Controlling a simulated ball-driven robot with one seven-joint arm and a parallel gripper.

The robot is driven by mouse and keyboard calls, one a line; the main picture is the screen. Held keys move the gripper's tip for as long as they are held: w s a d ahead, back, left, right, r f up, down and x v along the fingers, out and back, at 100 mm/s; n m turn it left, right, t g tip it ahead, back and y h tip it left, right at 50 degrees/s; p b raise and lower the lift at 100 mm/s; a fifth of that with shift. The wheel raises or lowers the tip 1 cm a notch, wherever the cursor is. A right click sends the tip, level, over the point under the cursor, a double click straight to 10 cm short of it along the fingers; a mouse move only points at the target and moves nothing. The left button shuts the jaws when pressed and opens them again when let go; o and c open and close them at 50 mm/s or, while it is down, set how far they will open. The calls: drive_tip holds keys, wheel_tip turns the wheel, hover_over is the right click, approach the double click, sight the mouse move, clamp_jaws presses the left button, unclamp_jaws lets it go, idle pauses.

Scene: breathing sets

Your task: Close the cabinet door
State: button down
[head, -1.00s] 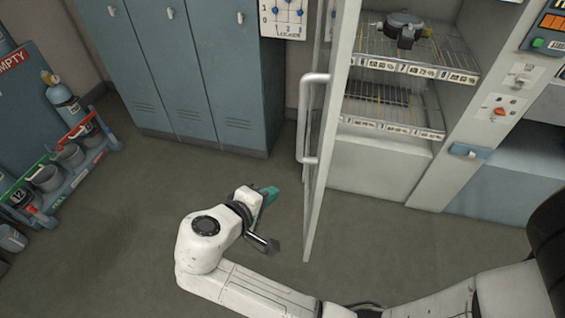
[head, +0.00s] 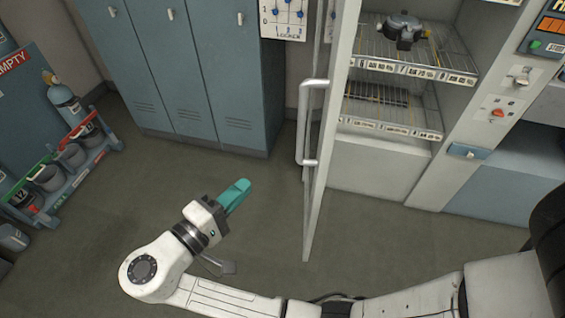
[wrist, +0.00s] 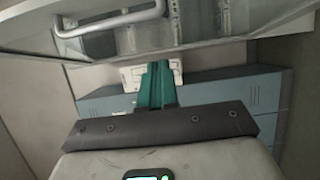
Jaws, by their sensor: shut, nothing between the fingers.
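The cabinet door (head: 334,120) stands open, edge-on in the head view, swung out toward me from the left side of the cabinet (head: 381,165). Its pale bar handle (head: 303,125) is on the left face of the door. In the wrist view the handle (wrist: 110,20) and door show across the top. My gripper (head: 239,190) has teal fingers and is shut and empty. It is left of the door and apart from it, lower in the picture than the handle. The fingers also show in the wrist view (wrist: 156,85).
Wire shelves (head: 415,60) in the cabinet hold a dark device (head: 402,28). Blue lockers (head: 205,75) stand at the back. A rack with buckets (head: 70,165) is at the left.

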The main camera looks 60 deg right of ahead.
drive_tip(key=s+d+p, duration=0.2)
drive_tip(key=s+d, duration=0.1)
drive_tip(key=d, duration=0.7)
drive_tip(key=shift+s, duration=0.25)
drive_tip(key=shift+d, duration=0.1)
